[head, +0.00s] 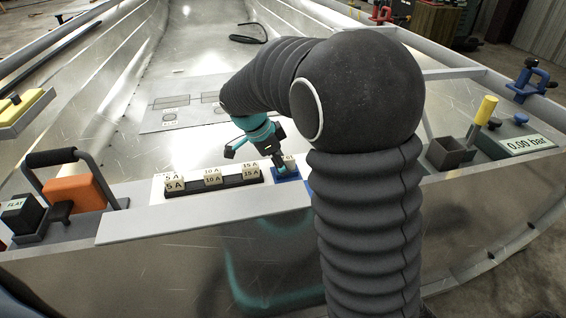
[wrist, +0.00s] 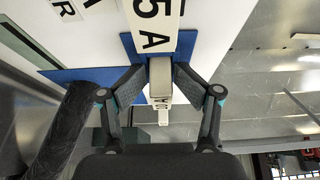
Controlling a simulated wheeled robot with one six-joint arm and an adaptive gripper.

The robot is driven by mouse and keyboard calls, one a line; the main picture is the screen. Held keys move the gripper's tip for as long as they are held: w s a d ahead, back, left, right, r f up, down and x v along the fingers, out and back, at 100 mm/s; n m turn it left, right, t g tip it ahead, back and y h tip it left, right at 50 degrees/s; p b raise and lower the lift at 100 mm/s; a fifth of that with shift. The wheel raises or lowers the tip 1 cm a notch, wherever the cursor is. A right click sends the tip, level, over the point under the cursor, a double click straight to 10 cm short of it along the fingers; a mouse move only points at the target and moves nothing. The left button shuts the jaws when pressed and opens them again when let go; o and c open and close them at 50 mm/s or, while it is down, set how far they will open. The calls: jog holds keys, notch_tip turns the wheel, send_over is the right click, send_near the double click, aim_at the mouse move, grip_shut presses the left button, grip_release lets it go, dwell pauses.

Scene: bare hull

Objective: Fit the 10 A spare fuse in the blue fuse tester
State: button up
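The blue fuse tester (head: 287,176) sits on the pale ledge at the right end of the black fuse rack (head: 225,184). My gripper (head: 279,163) is low over the tester. In the wrist view its fingertips (wrist: 161,68) close on a narrow cream fuse (wrist: 160,82) whose marking seems to read 10 A, turned over. The tester's blue plate (wrist: 92,75) shows behind the fingers. A larger cream face marked 5 A (wrist: 153,25) is cut off at the top. I cannot tell whether the held fuse is seated; its lower end is hidden.
Cream pieces marked 5 A (head: 172,177), 10 A and 15 A (head: 250,167) stand at the rack. An orange block (head: 75,194) under a black handle is at the left. My arm hides the middle ledge.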

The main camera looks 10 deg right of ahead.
jog(key=shift+s+a+f, duration=0.1)
jog(key=shift+a, duration=0.15)
jog(key=shift+r+p, duration=0.25)
jog(key=shift+p, duration=0.1)
jog(key=p+v, duration=0.2)
jog(key=v, duration=1)
jog(key=shift+d+r, duration=0.2)
jog(key=shift+r, duration=0.3)
